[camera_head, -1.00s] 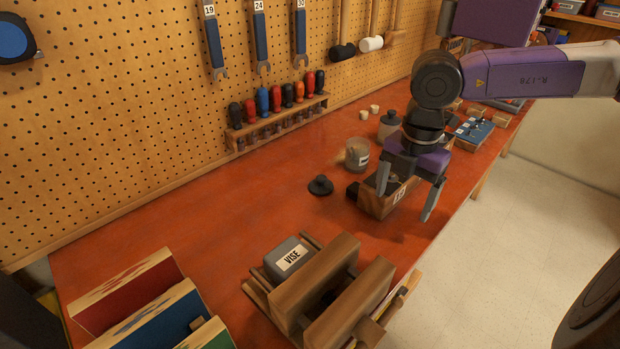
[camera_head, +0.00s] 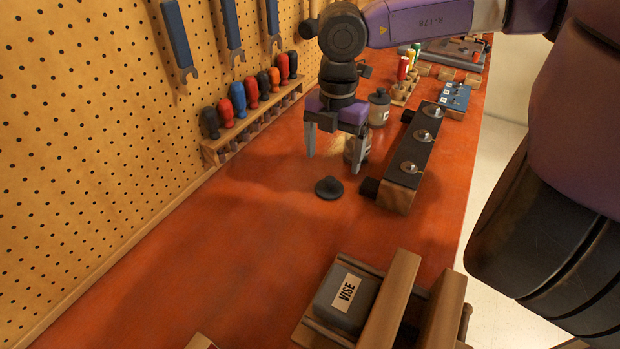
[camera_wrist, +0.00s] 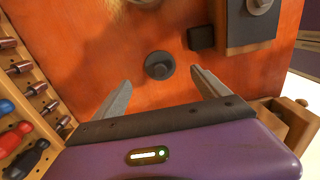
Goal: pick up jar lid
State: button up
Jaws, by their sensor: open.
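The jar lid (camera_head: 328,187) is a dark round disc with a knob, lying on the red-orange bench top. In the wrist view the lid (camera_wrist: 159,65) shows beyond and between my fingertips. My gripper (camera_head: 337,166) is open and empty, pointing down above the bench, on the far side of the lid in the head view. In the wrist view my gripper (camera_wrist: 160,82) shows both fingers spread wide, with bare bench between them.
A wooden block with a dark top and metal knobs (camera_head: 409,160) stands right of the lid. A vise (camera_head: 346,297) is at the front. A rack of screwdrivers (camera_head: 252,121) lines the pegboard at left. A grey canister (camera_head: 379,108) stands farther back. The bench left of the lid is clear.

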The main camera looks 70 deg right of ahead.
aim_at(330, 179)
jog(key=shift+w+f, duration=0.2)
jog(key=shift+f, duration=0.05)
jog(key=f, duration=0.3)
jog(key=f+p, duration=0.1)
jog(key=f, duration=0.3)
jog(key=shift+s+a+f, duration=0.1)
jog(key=shift+a+f, duration=0.05)
jog(key=shift+a, duration=0.05)
jog(key=c, duration=1.5)
jog(key=shift+o, duration=0.2)
